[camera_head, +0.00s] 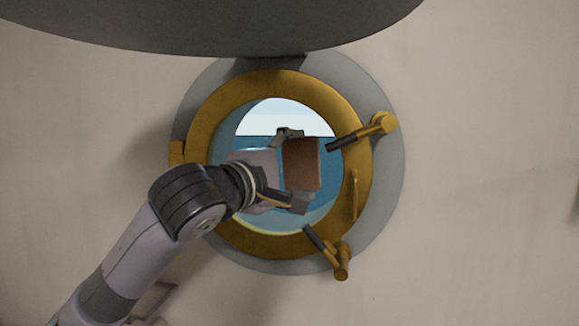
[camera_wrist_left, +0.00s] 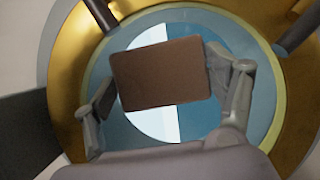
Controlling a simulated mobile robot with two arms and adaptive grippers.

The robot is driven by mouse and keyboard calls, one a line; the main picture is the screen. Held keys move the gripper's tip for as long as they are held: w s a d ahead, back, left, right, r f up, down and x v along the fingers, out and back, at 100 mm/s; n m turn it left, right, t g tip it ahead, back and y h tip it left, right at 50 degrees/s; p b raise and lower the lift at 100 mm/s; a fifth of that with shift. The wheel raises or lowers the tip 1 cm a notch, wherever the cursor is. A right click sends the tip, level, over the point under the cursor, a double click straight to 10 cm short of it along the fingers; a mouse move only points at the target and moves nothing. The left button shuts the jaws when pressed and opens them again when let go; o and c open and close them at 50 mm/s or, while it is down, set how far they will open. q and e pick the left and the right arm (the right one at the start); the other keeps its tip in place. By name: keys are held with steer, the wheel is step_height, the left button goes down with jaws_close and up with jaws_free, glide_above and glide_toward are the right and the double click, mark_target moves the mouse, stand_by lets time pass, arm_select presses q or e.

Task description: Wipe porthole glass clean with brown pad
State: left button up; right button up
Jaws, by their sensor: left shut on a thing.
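A brown pad (camera_head: 302,164) is held in front of the porthole glass (camera_head: 285,118). My left gripper (camera_head: 292,165) is shut on the pad, with one finger at its top edge and one at its bottom edge in the head view. In the left wrist view the brown pad (camera_wrist_left: 161,73) sits between the two fingers of my left gripper (camera_wrist_left: 160,85), and the porthole glass (camera_wrist_left: 200,122) shows behind it. I cannot tell whether the pad touches the glass. My right gripper is in neither view.
A brass ring (camera_head: 275,82) frames the glass, set in a grey round flange (camera_head: 390,190) on a pale wall (camera_head: 480,180). Two dark-handled brass clamps, upper (camera_head: 362,131) and lower (camera_head: 327,252), stick out at the ring's right side. A dark rounded shape (camera_head: 220,25) hangs across the top.

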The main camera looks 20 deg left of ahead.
arm_select(q)
steer(key=shift+s+a+f+b, duration=0.15)
steer(key=shift+a+b, duration=0.25)
steer(key=shift+a, duration=0.2)
steer(key=s+a+b, duration=0.2)
steer(key=a+b, duration=0.1)
steer(key=a, duration=0.7)
steer(key=shift+s+b, duration=0.15)
steer(key=shift+b, duration=0.15)
steer(key=shift+s, duration=0.1)
steer(key=shift+s+d+b, duration=0.2)
steer(key=shift+s+d, duration=0.05)
steer(key=shift+s, duration=0.7)
steer(key=shift+s+d+b, duration=0.15)
steer(key=shift+s+d, duration=0.1)
steer(key=shift+s, duration=0.65)
steer(key=shift+s+d+b, duration=0.2)
steer(key=shift+s+d, duration=0.05)
steer(key=shift+s, duration=0.7)
